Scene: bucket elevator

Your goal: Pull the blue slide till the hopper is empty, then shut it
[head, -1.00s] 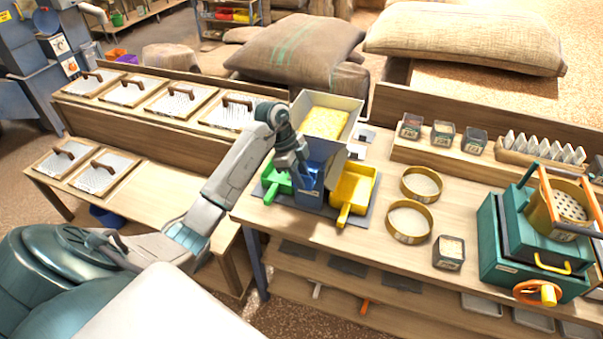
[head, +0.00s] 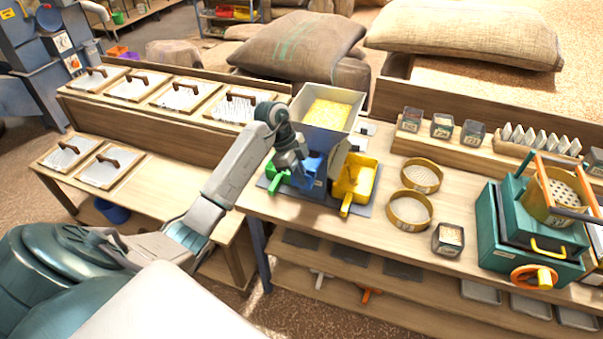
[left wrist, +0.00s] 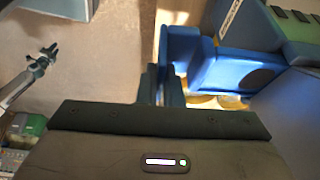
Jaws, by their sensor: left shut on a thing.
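The hopper (head: 350,103) stands on the bench with yellow grain (head: 328,113) inside. Below it is the blue slide (head: 311,167), between a green part (head: 275,182) and a yellow tray (head: 353,180). My left gripper (head: 297,163) is at the blue slide's front and partly covers it. In the left wrist view the left fingers (left wrist: 162,85) are shut against a blue piece (left wrist: 178,48), their grip partly hidden by the gripper body. A small grey jointed arm (left wrist: 38,68) at that view's left looks like my right arm; its finger state is unclear.
Two yellow-rimmed sieves (head: 410,208) and a small jar (head: 448,237) stand right of the yellow tray. A teal mill (head: 525,235) is further right. Several lidded trays (head: 180,97) lie to the left. A low wooden rail runs behind the hopper.

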